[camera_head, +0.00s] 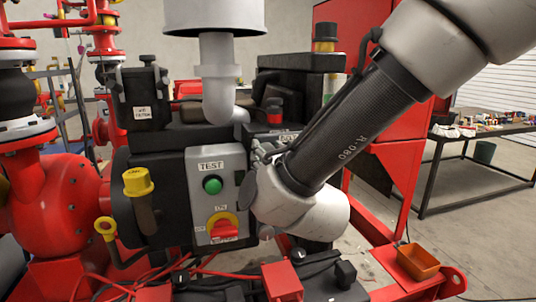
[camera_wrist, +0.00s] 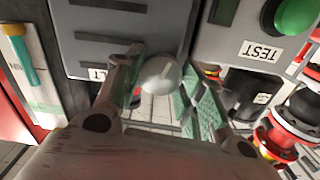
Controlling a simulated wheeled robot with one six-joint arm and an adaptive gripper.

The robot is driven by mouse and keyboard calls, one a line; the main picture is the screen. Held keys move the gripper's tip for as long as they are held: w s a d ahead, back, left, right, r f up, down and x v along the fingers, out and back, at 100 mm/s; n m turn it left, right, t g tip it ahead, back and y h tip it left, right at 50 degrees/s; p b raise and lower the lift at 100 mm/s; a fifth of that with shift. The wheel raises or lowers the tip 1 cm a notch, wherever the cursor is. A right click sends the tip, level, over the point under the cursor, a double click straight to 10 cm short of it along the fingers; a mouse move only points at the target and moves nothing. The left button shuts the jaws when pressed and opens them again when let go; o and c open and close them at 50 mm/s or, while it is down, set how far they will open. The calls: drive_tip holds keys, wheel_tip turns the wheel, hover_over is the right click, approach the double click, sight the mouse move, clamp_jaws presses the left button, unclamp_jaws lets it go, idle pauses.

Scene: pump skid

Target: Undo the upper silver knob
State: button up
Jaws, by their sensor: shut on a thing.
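A round silver knob (camera_wrist: 160,73) sits at the lower edge of a grey panel (camera_wrist: 120,40) in the wrist view. My gripper (camera_wrist: 158,82) has one finger on each side of it and is shut on it. The finger pads partly hide its sides. In the head view my wrist is against the right side of the grey TEST box (camera_head: 210,165), and it hides the held knob there. I cannot tell from these views whether it is the upper one.
The TEST box carries a green button (camera_head: 212,185) and a red and yellow switch (camera_head: 222,225). A yellow-capped part (camera_head: 138,181) is to its left. Red cables and an orange bin (camera_head: 418,262) lie low in front. A table (camera_head: 478,131) with clutter stands at right.

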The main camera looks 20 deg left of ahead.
drive_tip(key=shift+f+m, duration=0.15)
drive_tip(key=shift+m, duration=8)
drive_tip(key=shift+f+m, duration=0.15)
drive_tip(key=shift+m, duration=8)
drive_tip(key=o, duration=1)
